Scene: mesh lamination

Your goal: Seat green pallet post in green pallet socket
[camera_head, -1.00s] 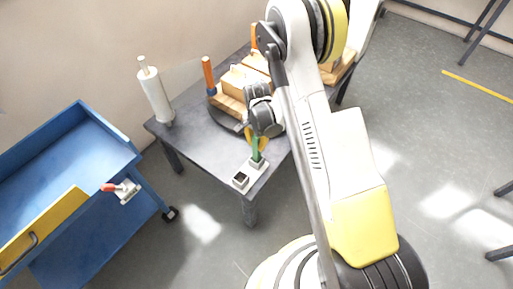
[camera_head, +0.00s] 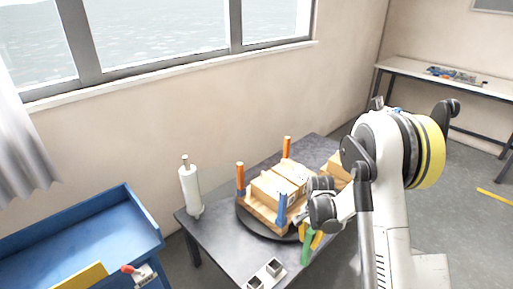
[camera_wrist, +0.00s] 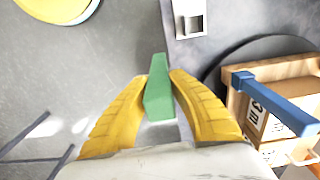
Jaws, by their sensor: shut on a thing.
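My gripper (camera_wrist: 157,95) is shut on the green post (camera_wrist: 155,80), its yellow fingers on both sides of it. In the head view the green post (camera_head: 307,248) hangs off the table's front right, near the pallet. The wooden pallet (camera_head: 260,212) carries boxes. Two orange posts (camera_head: 240,180) (camera_head: 287,148) and a blue post (camera_head: 282,208) stand upright at its corners. The blue post (camera_wrist: 275,104) also shows in the wrist view, right of the green post and apart from it. I cannot make out the green socket; my wrist covers the pallet's near right part.
The pallet rests on a dark round turntable (camera_head: 250,222) on a grey table (camera_head: 212,238). A pale holder with square openings (camera_head: 266,275) lies at the front edge. A white roll (camera_head: 191,190) stands at the left. A blue cart (camera_head: 80,240) is further left.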

